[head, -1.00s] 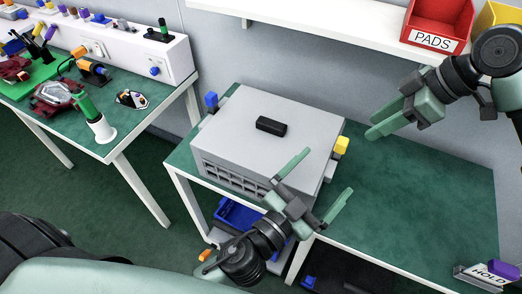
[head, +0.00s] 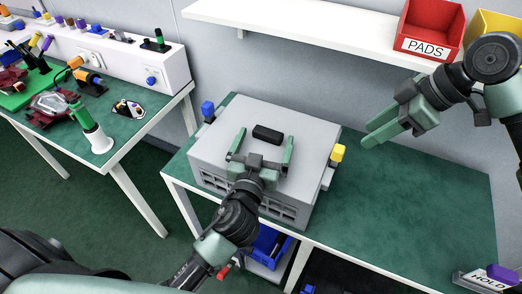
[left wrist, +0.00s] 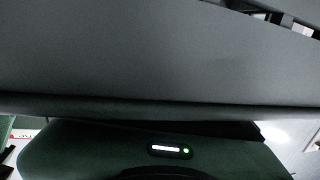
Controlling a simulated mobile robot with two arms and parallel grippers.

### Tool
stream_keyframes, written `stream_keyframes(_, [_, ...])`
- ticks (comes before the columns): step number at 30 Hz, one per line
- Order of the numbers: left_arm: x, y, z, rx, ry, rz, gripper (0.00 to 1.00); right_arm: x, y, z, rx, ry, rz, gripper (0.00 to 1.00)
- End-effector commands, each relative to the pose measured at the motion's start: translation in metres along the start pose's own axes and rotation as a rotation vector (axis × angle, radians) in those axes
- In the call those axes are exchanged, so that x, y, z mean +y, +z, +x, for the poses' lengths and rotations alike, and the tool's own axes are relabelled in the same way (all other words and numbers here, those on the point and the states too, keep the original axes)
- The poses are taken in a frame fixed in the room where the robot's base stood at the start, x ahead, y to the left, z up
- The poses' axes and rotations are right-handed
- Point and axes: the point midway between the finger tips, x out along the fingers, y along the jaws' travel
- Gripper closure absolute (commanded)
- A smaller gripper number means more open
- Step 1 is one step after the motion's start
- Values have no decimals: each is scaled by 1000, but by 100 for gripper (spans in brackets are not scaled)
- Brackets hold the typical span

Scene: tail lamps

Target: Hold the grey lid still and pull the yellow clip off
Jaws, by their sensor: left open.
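The grey lid (head: 313,140) tops a grey slotted box on the green table. A black handle (head: 267,134) stands in the middle of the lid. The yellow clip (head: 338,153) is on the box's right side. A blue clip (head: 208,110) is on the left side. My left gripper (head: 266,138) is open over the lid, its fingers either side of the handle in the picture. I cannot tell whether they touch the lid. A close grey surface fills most of the left wrist view. My right gripper (head: 372,134) is in the air right of the yellow clip, apart from it.
A white shelf (head: 300,28) at the back bears a red PADS bin (head: 430,30) and a yellow bin (head: 492,28). The green table (head: 430,205) is clear right of the box. A HOLD sign (head: 490,278) stands at its front right. A cluttered workbench (head: 140,120) is at the left.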

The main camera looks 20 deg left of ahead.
Motion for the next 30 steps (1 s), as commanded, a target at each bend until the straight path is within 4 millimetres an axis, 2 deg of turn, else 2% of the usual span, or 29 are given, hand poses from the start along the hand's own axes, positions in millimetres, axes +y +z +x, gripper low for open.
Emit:
stream_keyframes(4, [0,0,9,0,1,0,0,0,0,0,0,0,0,64])
stream_keyframes(12, [0,0,11,0,1,0,0,0,0,0,0,0,0,64])
stream_keyframes(14, [0,0,11,0,1,0,14,0,0,0,0,0,0,64])
stream_keyframes(20, [0,0,11,0,1,0,70,0,0,0,0,0,0,64])
stream_keyframes(21, [0,0,11,0,1,0,30,0,0,0,0,0,0,64])
stream_keyframes(24, [0,0,10,0,0,0,58,0,0,0,0,0,0,64])
stream_keyframes(25, [0,0,10,0,0,0,63,0,0,0,0,0,0,64])
stream_keyframes(30, [0,0,10,0,0,0,63,0,0,0,0,0,0,64])
